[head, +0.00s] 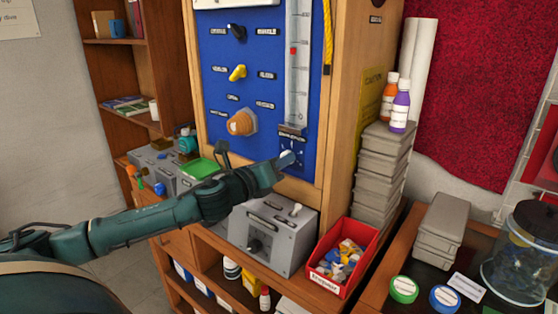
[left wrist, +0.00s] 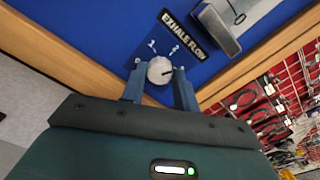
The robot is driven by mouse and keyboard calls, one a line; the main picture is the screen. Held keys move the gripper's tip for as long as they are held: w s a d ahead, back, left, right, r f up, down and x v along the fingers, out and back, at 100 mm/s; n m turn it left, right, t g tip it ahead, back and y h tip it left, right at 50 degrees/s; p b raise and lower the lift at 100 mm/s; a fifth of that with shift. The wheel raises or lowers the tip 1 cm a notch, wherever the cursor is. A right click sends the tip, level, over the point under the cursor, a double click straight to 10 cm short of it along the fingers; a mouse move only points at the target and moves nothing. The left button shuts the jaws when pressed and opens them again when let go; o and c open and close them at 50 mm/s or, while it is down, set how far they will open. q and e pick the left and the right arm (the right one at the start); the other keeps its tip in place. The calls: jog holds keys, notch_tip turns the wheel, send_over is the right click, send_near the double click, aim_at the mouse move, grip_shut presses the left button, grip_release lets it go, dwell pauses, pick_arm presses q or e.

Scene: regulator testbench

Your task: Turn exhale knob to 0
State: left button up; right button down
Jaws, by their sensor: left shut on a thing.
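The exhale knob is a small round white knob (left wrist: 159,70) on the blue panel (head: 215,85), below the "EXHALE FLOW" label (left wrist: 183,35). In the left wrist view, the numbers 1 and 2 show above it, and a short dark mark on its face points to the right. My left gripper (left wrist: 159,82) is shut on the knob, with one finger on each side. In the head view, my left gripper (head: 285,160) is at the lower right of the panel, and its hand partly hides the knob. My right gripper is not in view.
An orange knob (head: 242,123), a yellow knob (head: 238,73) and a black knob (head: 237,32) sit on the panel left of my gripper. A grey box (head: 266,236) with a switch and a red bin (head: 343,257) stand below. Stacked grey cases (head: 382,175) stand to the right.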

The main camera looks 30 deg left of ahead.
pick_arm(q)
jog(key=shift+f+n+p, duration=0.15)
jog(key=shift+n+p, duration=2.65)
jog(key=shift+n, duration=11.9)
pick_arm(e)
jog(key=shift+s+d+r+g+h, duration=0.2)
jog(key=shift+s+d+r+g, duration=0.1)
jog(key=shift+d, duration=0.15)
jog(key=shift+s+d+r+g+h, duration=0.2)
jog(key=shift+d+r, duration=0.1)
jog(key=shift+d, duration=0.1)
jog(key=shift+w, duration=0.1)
pick_arm(q)
jog(key=o, duration=1)
jog(key=shift+c, duration=0.2)
